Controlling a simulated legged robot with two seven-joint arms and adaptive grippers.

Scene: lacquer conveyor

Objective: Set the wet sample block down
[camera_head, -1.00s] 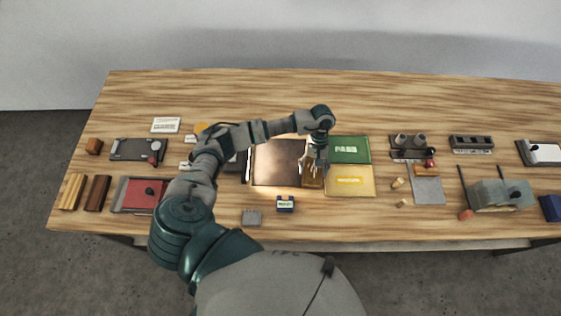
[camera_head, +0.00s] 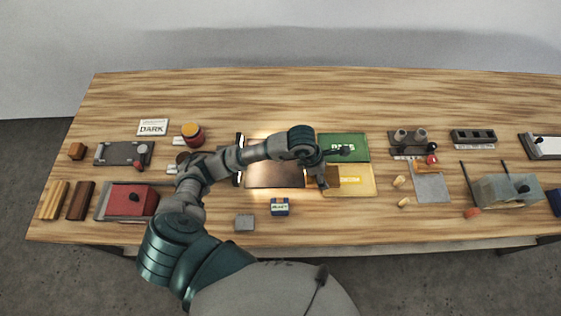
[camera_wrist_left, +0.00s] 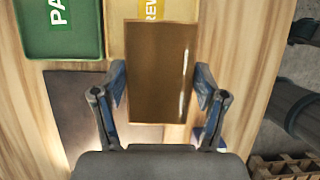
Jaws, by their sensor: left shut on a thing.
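The wet sample block is a glossy brown slab (camera_wrist_left: 160,72) in the left wrist view. My left gripper (camera_wrist_left: 160,98) is shut on it, one finger along each long side. In the head view my left gripper (camera_head: 322,181) is over the left edge of the yellow tray (camera_head: 362,188), whose lettering is partly covered. The block's far end overlaps this tray in the wrist view; I cannot tell whether it touches it. The green PASS tray (camera_head: 345,142) lies just behind the yellow one. My right gripper is not in view.
A dark brown plate (camera_head: 275,177) lies left of the trays under a bright light. Small tan pegs (camera_head: 399,181) lie to the right. The table's back strip is clear.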

